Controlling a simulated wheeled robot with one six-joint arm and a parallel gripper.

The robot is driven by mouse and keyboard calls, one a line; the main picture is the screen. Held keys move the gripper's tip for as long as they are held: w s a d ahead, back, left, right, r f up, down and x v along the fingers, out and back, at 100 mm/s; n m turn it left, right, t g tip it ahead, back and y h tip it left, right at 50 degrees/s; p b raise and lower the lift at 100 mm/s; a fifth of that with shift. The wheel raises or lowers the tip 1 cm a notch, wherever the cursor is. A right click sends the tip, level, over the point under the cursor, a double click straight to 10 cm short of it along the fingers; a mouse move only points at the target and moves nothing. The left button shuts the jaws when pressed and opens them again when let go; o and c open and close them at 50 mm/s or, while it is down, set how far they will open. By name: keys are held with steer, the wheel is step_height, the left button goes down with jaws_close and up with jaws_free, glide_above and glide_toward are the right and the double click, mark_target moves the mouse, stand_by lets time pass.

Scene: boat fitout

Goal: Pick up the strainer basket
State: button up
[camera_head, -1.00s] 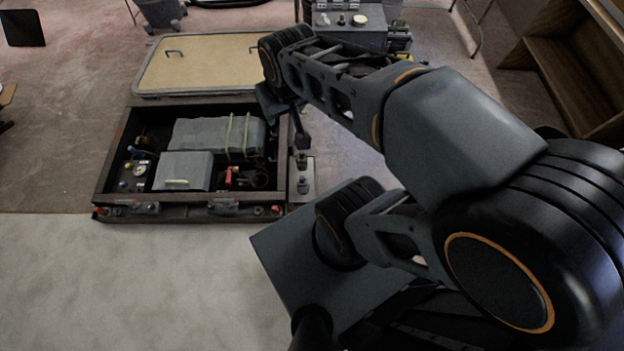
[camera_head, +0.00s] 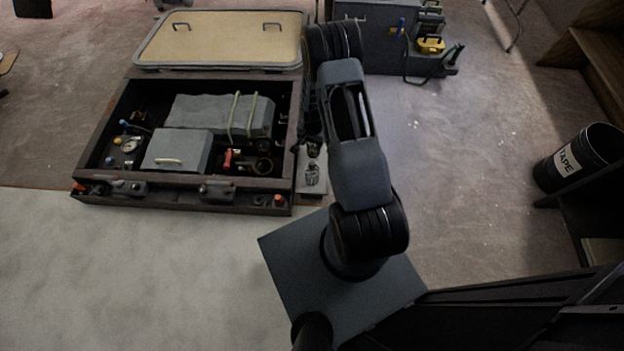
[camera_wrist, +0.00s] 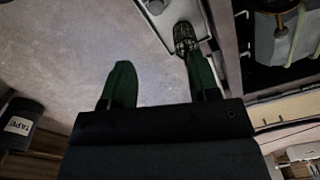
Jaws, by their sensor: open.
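The strainer basket (camera_head: 312,174) is a small dark mesh cup on a narrow grey plate (camera_head: 309,188) beside the right wall of the open floor box. In the wrist view the basket (camera_wrist: 185,37) is on the plate (camera_wrist: 206,14), right at the tip of my gripper's right finger, which overlaps its lower edge. I cannot tell whether they touch. My gripper (camera_wrist: 156,66) is open, with nothing between its two dark green fingers. The left finger is over bare floor. In the head view my arm hides most of the gripper.
The open box (camera_head: 184,197) holds a grey tank, a lidded case and fittings. A tan hatch panel (camera_head: 220,42) lies behind it. A grey cabinet (camera_head: 368,45) stands behind my arm. A black tape bin (camera_head: 580,158) is at right. Floor between is clear.

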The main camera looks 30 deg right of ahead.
mark_target(313, 162)
steer(key=f+b, duration=0.1)
steer(key=f, duration=0.6)
steer(key=f+b, duration=0.1)
steer(key=f, duration=0.3)
steer(key=shift+s+d+b, duration=0.1)
steer(key=shift+s+b, duration=0.25)
steer(key=shift+w+f+b, duration=0.15)
steer(key=shift+f+b, duration=1.1)
steer(key=shift+f, duration=1.75)
steer(key=shift+c, duration=0.4)
jaws_close()
